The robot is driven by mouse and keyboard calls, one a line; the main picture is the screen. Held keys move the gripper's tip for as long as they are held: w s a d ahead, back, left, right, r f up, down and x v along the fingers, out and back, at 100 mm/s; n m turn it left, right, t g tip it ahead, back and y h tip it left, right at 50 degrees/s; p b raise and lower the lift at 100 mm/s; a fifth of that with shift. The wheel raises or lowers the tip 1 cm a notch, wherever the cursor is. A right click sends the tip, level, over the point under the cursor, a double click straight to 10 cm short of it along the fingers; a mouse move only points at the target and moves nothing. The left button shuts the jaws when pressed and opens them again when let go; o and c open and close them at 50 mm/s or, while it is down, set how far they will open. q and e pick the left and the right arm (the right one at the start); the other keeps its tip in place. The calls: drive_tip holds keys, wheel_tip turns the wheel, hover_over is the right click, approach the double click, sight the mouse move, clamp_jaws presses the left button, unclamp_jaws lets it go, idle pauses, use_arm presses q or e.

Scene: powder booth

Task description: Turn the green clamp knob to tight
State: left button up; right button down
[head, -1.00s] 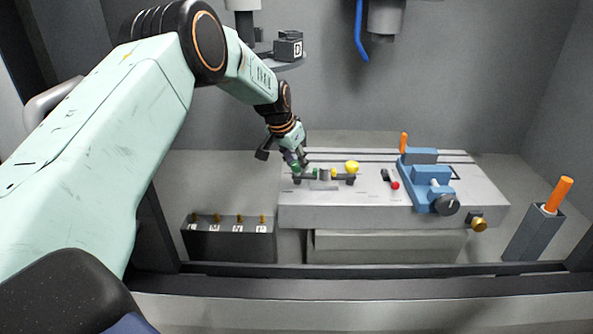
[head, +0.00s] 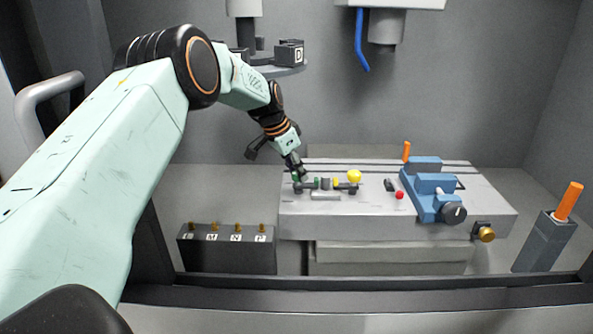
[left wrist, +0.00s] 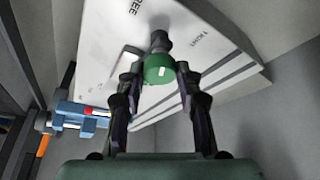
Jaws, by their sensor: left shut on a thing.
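The green clamp knob (left wrist: 159,70) shows in the left wrist view between the two fingers of my left gripper (left wrist: 158,88). A short white mark is on its face, and a dark post stands behind it. The fingers touch the knob from both sides and are shut on it. Printed words lie on the pale plate behind, only partly readable. In the head view my left gripper (head: 297,178) reaches down to the left end of the grey table (head: 345,225), and the knob is mostly hidden by the fingers. My right gripper is not in view.
A blue vise (head: 433,190) with a black knob stands on the table's right. A yellow ball (head: 354,177) and a red knob (head: 399,195) sit between. A dark labelled rack (head: 227,254) stands front left, and a grey holder (head: 543,243) with an orange handle at right.

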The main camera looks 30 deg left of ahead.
use_arm(q)
drive_tip(key=shift+w+a+r, duration=0.1)
drive_tip(key=shift+r, duration=0.1)
drive_tip(key=o, duration=1.2)
drive_tip(key=shift+c, duration=0.2)
drive_tip(key=shift+f, duration=0.1)
